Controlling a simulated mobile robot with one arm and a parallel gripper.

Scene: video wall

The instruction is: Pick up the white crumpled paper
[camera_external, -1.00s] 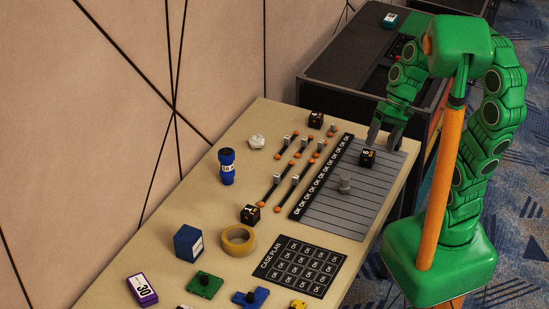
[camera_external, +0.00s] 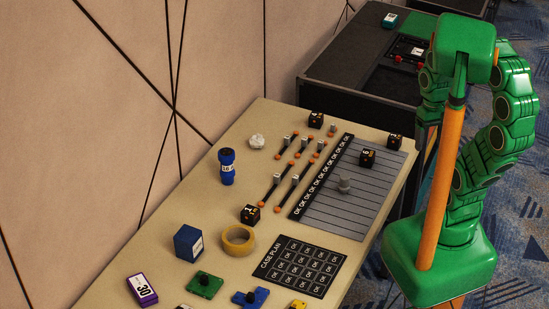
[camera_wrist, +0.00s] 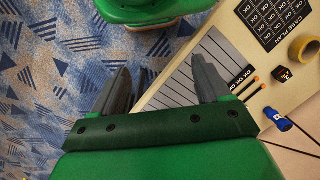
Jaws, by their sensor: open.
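The white crumpled paper (camera_external: 257,141) lies on the table toward its far left edge, near the wall, in the external view. It is beyond the blue cup-like object and left of the black connector strips. I cannot make it out in the wrist view. My gripper is hidden behind my own arm and column in the external view. In the wrist view my gripper (camera_wrist: 160,82) is open and empty, its two grey fingers wide apart over the table's edge and the carpet, away from the paper.
Near the paper stand a blue cylinder (camera_external: 227,167) and several orange-tipped black strips (camera_external: 270,190). Black cubes (camera_external: 367,157) sit around a grey lined mat (camera_external: 330,208). A tape roll (camera_external: 238,240) and blue box (camera_external: 188,243) are nearer. A black case (camera_external: 350,80) stands behind the table.

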